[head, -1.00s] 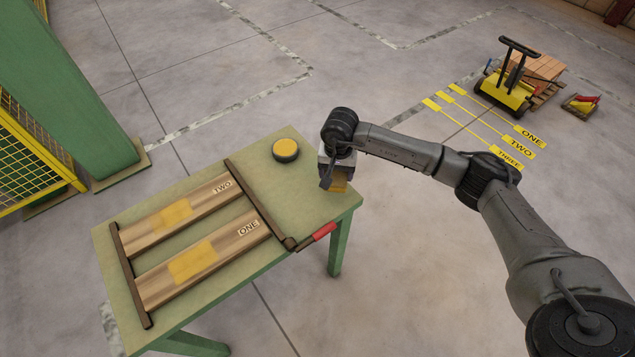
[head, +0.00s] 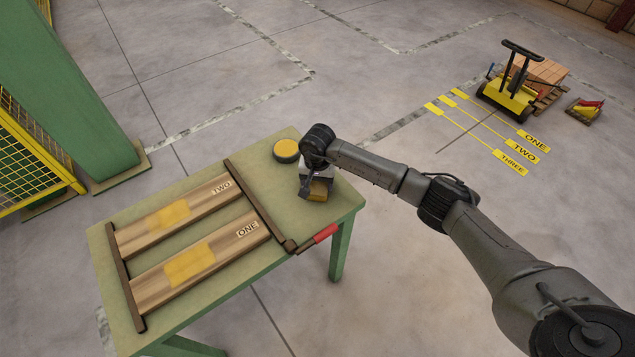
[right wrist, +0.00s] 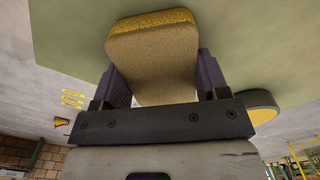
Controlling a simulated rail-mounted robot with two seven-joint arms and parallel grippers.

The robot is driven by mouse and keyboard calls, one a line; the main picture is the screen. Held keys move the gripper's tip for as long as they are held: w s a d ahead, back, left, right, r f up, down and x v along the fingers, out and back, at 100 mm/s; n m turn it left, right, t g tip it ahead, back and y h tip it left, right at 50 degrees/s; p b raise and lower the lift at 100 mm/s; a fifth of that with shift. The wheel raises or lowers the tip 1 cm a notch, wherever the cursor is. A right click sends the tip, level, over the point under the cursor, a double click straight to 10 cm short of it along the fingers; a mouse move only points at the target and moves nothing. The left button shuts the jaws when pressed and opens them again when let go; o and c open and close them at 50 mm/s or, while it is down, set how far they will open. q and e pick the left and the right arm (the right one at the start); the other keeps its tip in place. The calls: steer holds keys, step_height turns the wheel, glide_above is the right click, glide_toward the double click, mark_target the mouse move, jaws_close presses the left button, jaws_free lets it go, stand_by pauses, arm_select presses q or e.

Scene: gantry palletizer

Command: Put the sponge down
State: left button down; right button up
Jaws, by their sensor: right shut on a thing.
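The sponge (right wrist: 152,62), a tan block with a yellow layer, is between the two fingers of my right gripper (right wrist: 160,85) in the right wrist view. In the head view its yellow-brown end (head: 319,190) shows below my right gripper (head: 314,184). My right gripper is shut on it, over the right end of the green table (head: 285,215). I cannot tell whether the sponge touches the tabletop. My left gripper is not in view.
A round yellow-topped black tin (head: 286,150) stands just left of my gripper. Boards marked TWO (head: 205,200) and ONE (head: 220,247) lie in a dark frame to the left. A red-handled tool (head: 322,234) lies at the table's front edge.

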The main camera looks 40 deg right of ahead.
steer(key=shift+r, duration=0.1)
steer(key=shift+w, duration=0.1)
steer(key=shift+f, duration=0.2)
steer(key=o, duration=0.8)
steer(key=shift+r, duration=0.6)
step_height(320, 180, up, 11)
steer(key=p, duration=0.2)
steer(key=shift+r+p, duration=0.1)
steer(key=shift+p, duration=0.3)
